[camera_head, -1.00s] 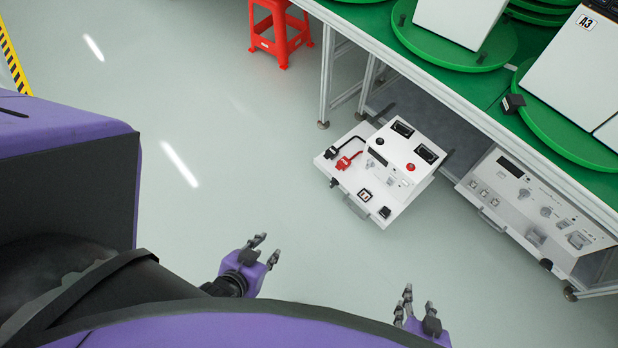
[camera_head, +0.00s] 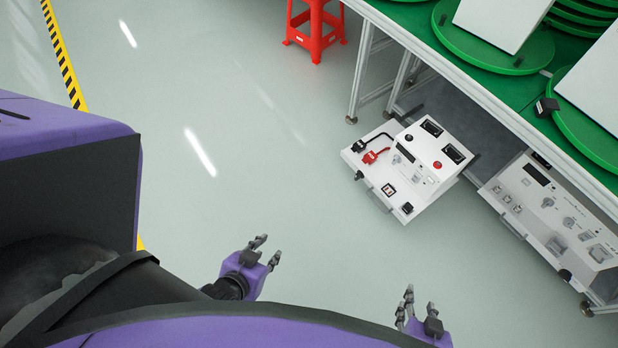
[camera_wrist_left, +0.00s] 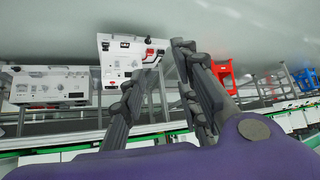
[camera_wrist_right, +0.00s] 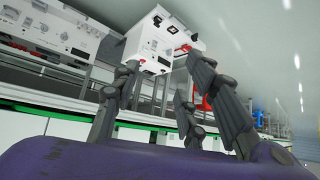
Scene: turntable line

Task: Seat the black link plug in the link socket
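A black plug (camera_head: 360,146) on a black lead lies at the left of a white instrument unit (camera_head: 437,182) that sticks out from under the bench. A red plug (camera_head: 371,157) lies beside it. A dark square inlet (camera_head: 389,190) is in the unit's sloping top; I cannot tell which opening is the link socket. My left gripper (camera_head: 267,250) is open and empty, over the floor, well short of the unit. My right gripper (camera_head: 420,303) is open and empty, lower right, also apart from it. The unit also shows in the left wrist view (camera_wrist_left: 117,60) and the right wrist view (camera_wrist_right: 150,42).
A green-topped bench (camera_head: 480,90) with round green turntables and white boxes runs along the upper right. A second white unit (camera_head: 545,205) sits under it to the right. A red stool (camera_head: 315,30) stands at the top. The floor between my grippers and the unit is clear.

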